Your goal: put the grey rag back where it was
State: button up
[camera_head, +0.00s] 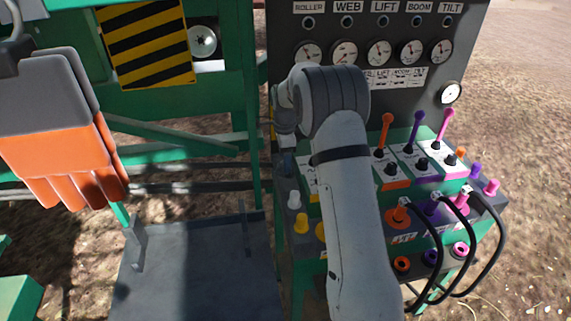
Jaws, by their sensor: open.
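I cannot make out a grey rag for certain in the head view. A small blue-grey patch (287,165) shows below my wrist at the left end of the control console, too small to identify. My white arm rises through the middle of the picture and bends left at its top. My gripper (284,128) is open at the end of the arm, in front of the panel's left edge. It is small and partly hidden, and I see nothing held in it.
A grey and orange glove (62,135) hangs large at the left. The console (430,190) carries coloured levers, knobs and black looped hoses on the right. A gauge panel (390,75) stands behind it. A bare dark metal plate (205,270) lies low left of my arm.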

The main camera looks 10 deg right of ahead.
notch_tip(320, 180, up, 9)
dwell(0.3)
jog(key=shift+b, duration=0.35)
